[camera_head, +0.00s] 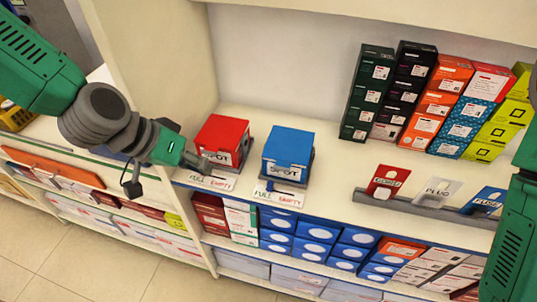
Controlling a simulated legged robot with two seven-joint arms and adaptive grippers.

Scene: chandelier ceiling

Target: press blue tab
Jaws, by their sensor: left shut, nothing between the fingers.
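A blue box (289,147) marked SPOT stands on the shelf, with a small dark blue tab (270,186) low at its front, above a FULL/EMPTY label (279,195). On the right, a blue card (486,200) stands tilted in a grey holder (432,211). My left gripper (206,164) is shut and empty at the front of the red box (222,136), left of the blue box and apart from it. I cannot tell whether it touches the red box. My right arm (511,245) shows at the right edge; its gripper is out of view.
A red card (388,180) and a white card (437,190) stand in the holder. Tall coloured boxes (414,88) line the back right. An upright panel (160,70) is behind my left arm. The shelf between the blue box and the holder is clear.

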